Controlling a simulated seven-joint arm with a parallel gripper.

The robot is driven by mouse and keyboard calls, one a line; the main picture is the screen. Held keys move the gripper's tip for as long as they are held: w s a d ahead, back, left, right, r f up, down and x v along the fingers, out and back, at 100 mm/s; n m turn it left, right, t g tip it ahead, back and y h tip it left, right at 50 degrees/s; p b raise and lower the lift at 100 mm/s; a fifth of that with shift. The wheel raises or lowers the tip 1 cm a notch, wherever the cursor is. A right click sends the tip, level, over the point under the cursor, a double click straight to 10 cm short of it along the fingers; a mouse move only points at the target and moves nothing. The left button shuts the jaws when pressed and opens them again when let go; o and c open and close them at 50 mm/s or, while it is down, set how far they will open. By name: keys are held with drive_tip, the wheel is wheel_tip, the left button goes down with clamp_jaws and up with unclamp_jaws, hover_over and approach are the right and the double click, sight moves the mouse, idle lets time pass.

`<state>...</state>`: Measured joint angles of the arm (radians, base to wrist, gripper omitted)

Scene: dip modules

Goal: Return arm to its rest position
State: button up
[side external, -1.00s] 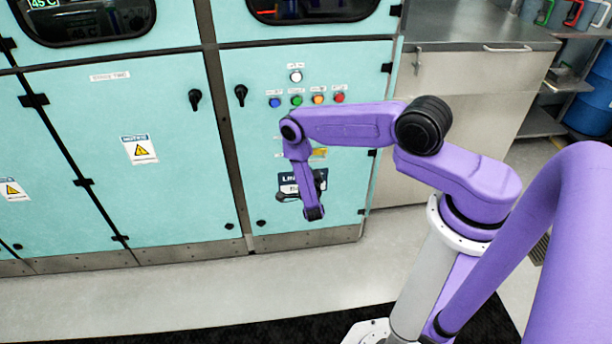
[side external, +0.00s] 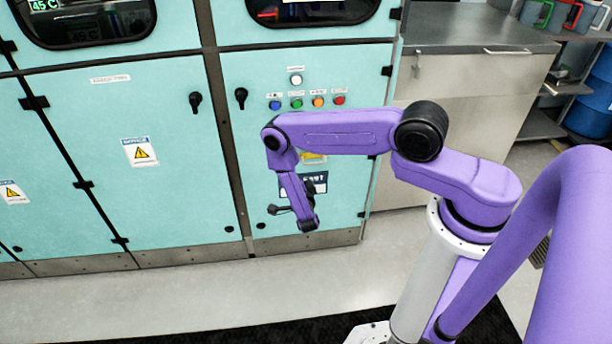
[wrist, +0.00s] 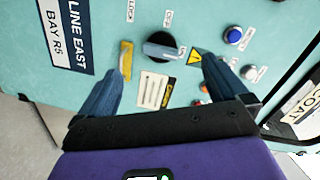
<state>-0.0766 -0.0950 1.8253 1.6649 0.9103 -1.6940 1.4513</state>
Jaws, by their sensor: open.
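My gripper (side external: 278,210) hangs at the low end of my purple arm, in front of the teal cabinet door (side external: 340,215). In the wrist view my gripper (wrist: 162,82) has its two dark blue fingers spread wide apart with nothing held between them. A black rotary knob (wrist: 160,46) on the panel shows between and beyond the fingers. The fingers appear apart from it, though the exact distance is hard to tell.
The panel has blue (side external: 275,105), green (side external: 297,103), orange (side external: 318,101), red (side external: 339,100) and white (side external: 296,80) buttons. Two black door handles (side external: 241,97) (side external: 195,101) stick out at left. A metal counter (side external: 465,85) stands at right. Floor in front is clear.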

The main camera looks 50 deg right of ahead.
drive_tip(key=w+a+r+n+g+y, duration=0.1)
drive_tip(key=w+a+r+n+y, duration=0.35)
drive_tip(key=a, duration=0.35)
drive_tip(key=w+a+r+n+g+y, duration=0.1)
drive_tip(key=w+a+r+n+y, duration=0.2)
drive_tip(key=w+a+y, duration=0.35)
drive_tip(key=s+a+r+n+g+y, duration=0.35)
drive_tip(key=s+a+r+n, duration=0.55)
drive_tip(key=a, duration=0.4)
drive_tip(key=s+r+n+g, duration=0.2)
drive_tip(key=s+r+n, duration=0.25)
drive_tip(key=s, duration=0.45)
drive_tip(key=s+r+n+g, duration=0.35)
drive_tip(key=s+r, duration=0.25)
drive_tip(key=s, duration=0.3)
drive_tip(key=s+d+r+n+g+h, duration=0.1)
drive_tip(key=s+d+r+n+h, duration=0.1)
drive_tip(key=s+d+r+n, duration=0.4)
drive_tip(key=s+d+n, duration=0.4)
drive_tip(key=s+d, duration=0.3)
drive_tip(key=s, duration=0.3)
drive_tip(key=shift+d+h, duration=0.35)
